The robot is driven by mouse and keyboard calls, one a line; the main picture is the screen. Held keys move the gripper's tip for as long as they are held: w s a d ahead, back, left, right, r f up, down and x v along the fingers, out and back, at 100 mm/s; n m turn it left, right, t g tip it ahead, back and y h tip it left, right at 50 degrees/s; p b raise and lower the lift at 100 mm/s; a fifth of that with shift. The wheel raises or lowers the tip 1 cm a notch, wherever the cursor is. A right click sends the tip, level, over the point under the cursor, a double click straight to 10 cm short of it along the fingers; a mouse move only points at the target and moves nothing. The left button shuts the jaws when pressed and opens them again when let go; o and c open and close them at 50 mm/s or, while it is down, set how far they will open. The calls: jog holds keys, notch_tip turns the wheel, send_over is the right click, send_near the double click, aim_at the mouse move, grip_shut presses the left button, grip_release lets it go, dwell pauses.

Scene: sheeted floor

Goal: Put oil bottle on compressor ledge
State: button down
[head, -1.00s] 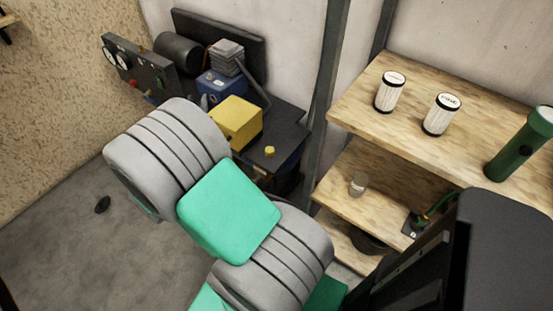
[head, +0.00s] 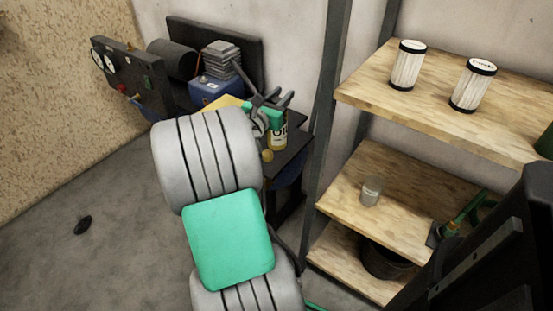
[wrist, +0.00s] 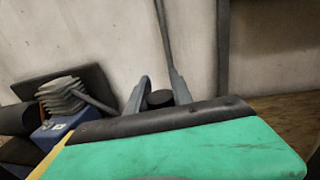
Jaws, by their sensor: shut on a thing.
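The oil bottle (head: 279,137), pale with a yellow label and dark lettering, shows in the head view beyond my arm. My gripper (head: 271,98) is shut on its upper part, and the bottle looks about upright. In the wrist view my gripper (wrist: 160,92) has its two grey fingers on either side of the bottle's black cap (wrist: 160,98); the bottle's body is hidden there. The bottle is over or on the dark compressor ledge (head: 289,155); I cannot tell whether its base touches. The compressor (head: 218,82), blue with a grey finned head, stands to the left.
A small yellow cap (head: 267,156) is on the ledge near the bottle. A yellow box (head: 226,102) is partly hidden by my arm. Wooden shelves (head: 430,105) with two white filters (head: 407,68) stand at right, behind a dark post (head: 328,100). A gauge panel (head: 128,75) is at left.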

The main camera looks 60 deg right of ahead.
jog(key=d+r+g+b, duration=0.1)
jog(key=d+r+b, duration=0.2)
jog(key=d+r, duration=0.35)
notch_tip(320, 180, down, 12)
jog(key=b, duration=0.4)
jog(key=shift+w+d+r+m, duration=0.15)
jog(key=shift+w+r+m, duration=0.15)
jog(key=shift+w, duration=0.1)
jog(key=shift+f, duration=0.15)
jog(key=c, duration=1.1)
grip_release()
jog(key=shift+f, duration=0.15)
